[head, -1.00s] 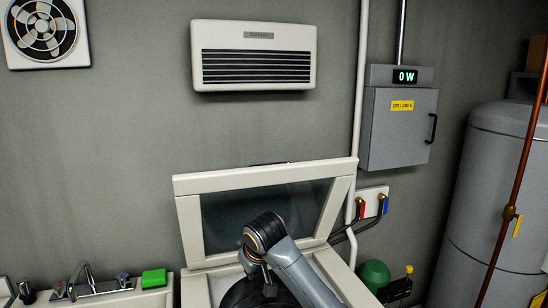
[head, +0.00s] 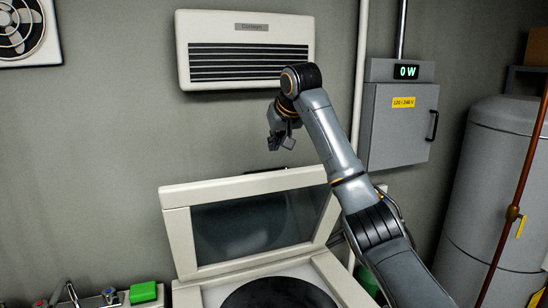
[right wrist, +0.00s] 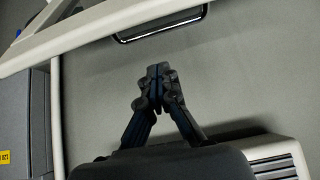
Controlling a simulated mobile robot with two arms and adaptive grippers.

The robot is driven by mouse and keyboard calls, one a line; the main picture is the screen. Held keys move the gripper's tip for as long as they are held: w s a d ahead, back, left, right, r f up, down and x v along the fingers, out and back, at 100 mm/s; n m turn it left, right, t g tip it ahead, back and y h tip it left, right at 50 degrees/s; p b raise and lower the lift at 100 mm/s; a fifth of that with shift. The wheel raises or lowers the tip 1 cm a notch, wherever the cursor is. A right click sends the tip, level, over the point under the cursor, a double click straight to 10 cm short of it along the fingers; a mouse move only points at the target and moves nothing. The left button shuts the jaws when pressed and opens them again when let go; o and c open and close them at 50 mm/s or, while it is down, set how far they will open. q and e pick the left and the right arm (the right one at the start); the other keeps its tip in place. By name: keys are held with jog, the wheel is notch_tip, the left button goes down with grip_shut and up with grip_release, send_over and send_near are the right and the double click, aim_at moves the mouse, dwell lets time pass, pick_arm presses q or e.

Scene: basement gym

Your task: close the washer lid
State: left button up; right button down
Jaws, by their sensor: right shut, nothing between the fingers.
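The washer lid (head: 174,236) stands open and tilted back toward the wall, a pale frame around a dark glass panel. The washer body (head: 190,298) is below it, with its dark round opening (head: 280,296) showing. My right gripper (head: 276,146) is above the lid's top edge, in front of the wall, shut and empty. In the right wrist view its closed fingertips (right wrist: 158,72) point toward the lid's pale edge (right wrist: 95,30) and a dark, light-rimmed handle-like part (right wrist: 170,27), apart from both. My left gripper is not in view.
A wall heater (head: 245,52) is just above and behind my right gripper. A grey electrical box (head: 400,125) and a vertical pipe (head: 358,100) are to the right. A green sponge (head: 143,292) lies by the sink taps at lower left.

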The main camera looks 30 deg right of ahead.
aim_at(274, 171)
jog(key=p+x, duration=0.1)
jog(key=x, duration=0.2)
jog(key=shift+w+d+f+p, duration=0.1)
jog(key=shift+w+f+p, duration=0.1)
jog(key=shift+p, duration=0.2)
jog(key=f, duration=0.1)
jog(key=s+f+p, duration=0.1)
jog(key=f, duration=0.1)
jog(key=shift+s+p, duration=0.15)
jog(key=shift+p, duration=0.15)
jog(key=shift+s+a, duration=0.2)
jog(key=shift+s, duration=0.15)
jog(key=shift+s+f, duration=0.1)
jog(key=shift+w+f, duration=0.15)
jog(key=shift+w, duration=0.1)
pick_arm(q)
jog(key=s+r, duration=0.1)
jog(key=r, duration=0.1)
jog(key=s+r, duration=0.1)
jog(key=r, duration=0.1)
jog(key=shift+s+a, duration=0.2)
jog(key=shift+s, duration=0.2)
pick_arm(e)
jog(key=shift+s, duration=0.1)
